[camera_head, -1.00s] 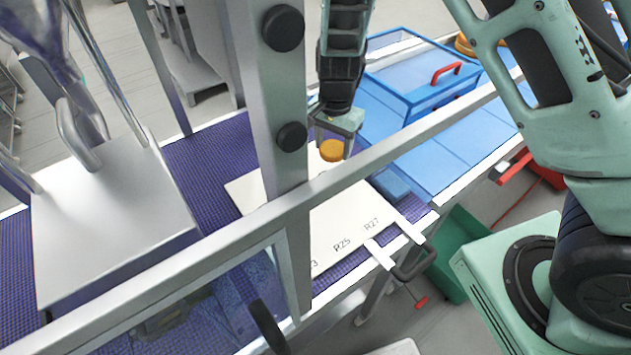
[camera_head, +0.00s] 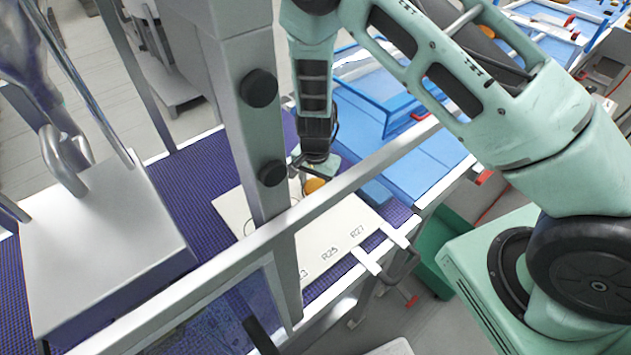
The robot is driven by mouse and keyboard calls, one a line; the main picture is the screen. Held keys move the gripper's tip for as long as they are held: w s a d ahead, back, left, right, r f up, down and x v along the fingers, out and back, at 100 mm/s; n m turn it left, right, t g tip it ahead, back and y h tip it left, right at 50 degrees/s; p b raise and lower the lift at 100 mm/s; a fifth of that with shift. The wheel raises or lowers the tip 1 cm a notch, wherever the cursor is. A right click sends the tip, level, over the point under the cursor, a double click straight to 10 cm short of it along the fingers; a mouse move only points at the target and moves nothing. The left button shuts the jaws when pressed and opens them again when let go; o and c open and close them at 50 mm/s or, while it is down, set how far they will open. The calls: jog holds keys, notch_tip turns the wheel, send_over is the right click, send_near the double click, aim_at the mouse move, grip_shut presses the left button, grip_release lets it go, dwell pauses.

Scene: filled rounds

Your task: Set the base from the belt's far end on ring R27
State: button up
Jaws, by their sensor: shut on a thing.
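My gripper (camera_head: 308,176) is shut on a round golden-brown base (camera_head: 314,185). The gripper points down over the back right part of a white board (camera_head: 330,221) lying on the purple belt. The base shows just above the frame rail, which hides what lies below it, so I cannot tell whether it touches the board. The label R27 (camera_head: 357,232) is printed near the board's front right edge, with R25 (camera_head: 329,255) to its left. The ring R27 itself cannot be made out; rail and gripper cover much of that area.
A metal post (camera_head: 258,130) and a slanting rail (camera_head: 345,187) stand in front of the board. A blue surface (camera_head: 425,160) lies behind and to the right. A steel box (camera_head: 100,240) stands over the purple belt (camera_head: 200,165) at left. A clamp (camera_head: 400,262) sits at the board's front right.

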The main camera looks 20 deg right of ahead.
aim_at(315, 183)
jog(key=shift+f, duration=0.15)
jog(key=o, duration=0.7)
notch_tip(315, 183, up, 12)
jog(key=b, duration=0.3)
jog(key=shift+r, duration=0.2)
